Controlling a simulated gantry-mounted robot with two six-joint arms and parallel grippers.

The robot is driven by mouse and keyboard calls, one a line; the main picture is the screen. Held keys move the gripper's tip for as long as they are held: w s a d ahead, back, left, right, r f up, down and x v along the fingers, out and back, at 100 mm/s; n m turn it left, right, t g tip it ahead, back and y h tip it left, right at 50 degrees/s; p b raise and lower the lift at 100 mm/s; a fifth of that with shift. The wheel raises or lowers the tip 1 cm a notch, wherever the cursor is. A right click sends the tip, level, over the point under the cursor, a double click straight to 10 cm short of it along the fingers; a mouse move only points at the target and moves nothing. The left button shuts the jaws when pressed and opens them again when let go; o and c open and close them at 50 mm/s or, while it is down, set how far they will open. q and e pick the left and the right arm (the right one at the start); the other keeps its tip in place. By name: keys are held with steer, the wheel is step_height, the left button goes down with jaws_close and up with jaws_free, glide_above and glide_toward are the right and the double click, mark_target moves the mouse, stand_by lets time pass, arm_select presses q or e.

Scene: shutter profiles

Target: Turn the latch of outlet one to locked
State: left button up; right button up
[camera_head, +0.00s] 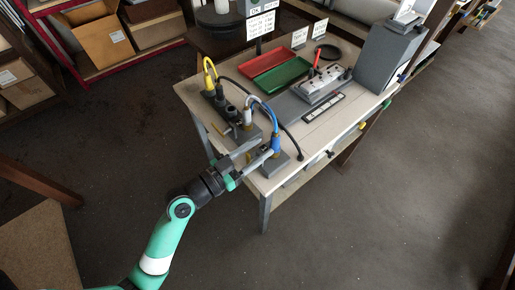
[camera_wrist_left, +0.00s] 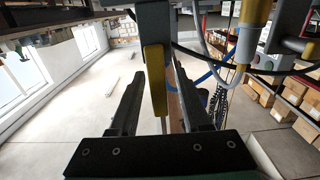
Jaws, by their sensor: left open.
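My left gripper (camera_head: 263,150) is at the front left corner of the table, its open fingers pointing at a grey outlet block (camera_head: 291,159) with a blue plug (camera_head: 276,143) in it. In the left wrist view, the open fingers (camera_wrist_left: 158,76) stand either side of a yellow latch lever (camera_wrist_left: 158,82). The lever reaches down from a grey housing (camera_wrist_left: 152,16). I see a gap on both sides of the lever, so I cannot tell any contact. The outlet's number is not readable. My right gripper is out of view.
Beside it stand another grey block with a grey plug (camera_head: 247,118) and a dark outlet strip with a yellow plug (camera_head: 208,76). Cables loop close by. Red (camera_head: 268,61) and green (camera_head: 279,80) trays, a white socket unit (camera_head: 323,85) and a grey cabinet (camera_head: 384,52) stand farther back.

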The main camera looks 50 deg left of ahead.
arm_select(q)
jaws_close()
steer(key=shift+a+n, duration=0.15)
steer(key=shift+n, duration=0.25)
steer(key=n, duration=0.2)
steer(key=a+n+p, duration=0.1)
steer(key=n, duration=0.2)
steer(key=a+f+n+p, duration=0.1)
steer(key=n, duration=0.2)
steer(key=shift+w+a, duration=0.1)
steer(key=shift+a, duration=0.15)
steer(key=n, duration=0.2)
steer(key=a+f+n, duration=0.1)
steer(key=n, duration=0.1)
steer(key=shift+f+n+p, duration=0.15)
steer(key=shift+n+p, duration=0.15)
steer(key=shift+f+n+p, duration=0.15)
steer(key=shift+f+n, duration=0.25)
steer(key=shift+n, duration=0.75)
steer(key=shift+f+n+p, duration=0.15)
steer(key=shift+f+n, duration=0.2)
steer(key=shift+n, duration=0.8)
steer(key=shift+f, duration=0.1)
jaws_free()
